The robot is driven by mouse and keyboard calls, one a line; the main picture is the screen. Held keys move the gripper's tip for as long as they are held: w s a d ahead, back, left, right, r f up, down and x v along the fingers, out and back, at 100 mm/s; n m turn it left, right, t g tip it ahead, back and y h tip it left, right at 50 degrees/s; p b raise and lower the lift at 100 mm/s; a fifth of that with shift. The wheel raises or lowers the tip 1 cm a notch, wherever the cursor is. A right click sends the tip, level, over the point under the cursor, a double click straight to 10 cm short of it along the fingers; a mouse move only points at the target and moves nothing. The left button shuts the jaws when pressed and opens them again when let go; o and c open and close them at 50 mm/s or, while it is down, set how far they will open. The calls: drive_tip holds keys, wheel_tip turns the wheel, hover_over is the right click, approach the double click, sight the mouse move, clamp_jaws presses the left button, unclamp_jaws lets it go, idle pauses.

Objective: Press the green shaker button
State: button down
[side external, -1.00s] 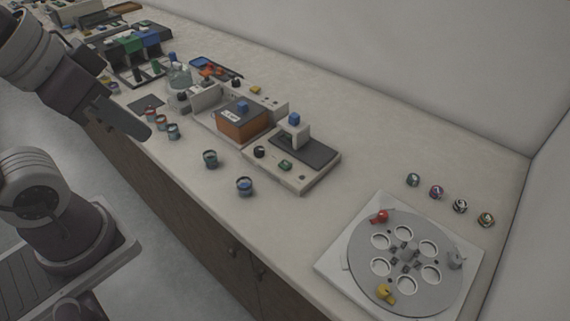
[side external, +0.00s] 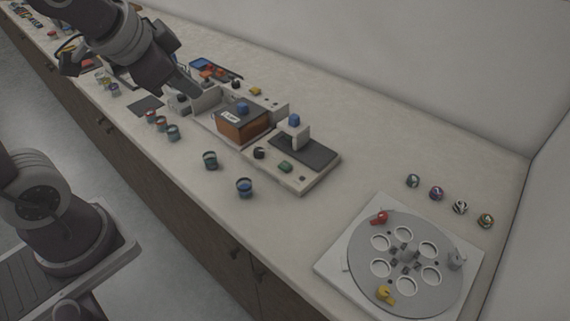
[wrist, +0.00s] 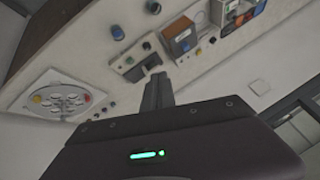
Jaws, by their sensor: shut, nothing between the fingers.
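The green button (side external: 285,167) sits on the front strip of a pale device (side external: 310,182) with a dark plate and a blue-topped post. A black knob (side external: 259,153) is to its left on the same strip. My gripper (side external: 197,94) is shut and empty, raised over the bench to the left of this device, near a grey-white machine (side external: 204,98). It is clearly apart from the green button. In the wrist view my shut fingers (wrist: 158,92) point towards the bench, and the pale device (wrist: 137,65) shows beyond them; the button is too small to tell there.
An orange-brown box (side external: 240,128) with a blue knob stands between my gripper and the device. Several small cups (side external: 245,187) line the bench's front. A round turntable (side external: 405,262) is at the right. The bench between device and turntable is clear.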

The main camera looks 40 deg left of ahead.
drive_tip(key=w+f+m, duration=0.4)
drive_tip(key=w, duration=0.4)
drive_tip(key=m+t+h, duration=0.1)
drive_tip(key=m+h, duration=0.5)
hover_over(281, 165)
wheel_tip(281, 165, down, 9)
drive_tip(key=shift+s+d, duration=0.1)
drive_tip(key=shift+f, duration=4.35)
drive_tip(key=shift+f, duration=0.1)
drive_tip(key=shift+f, duration=0.3)
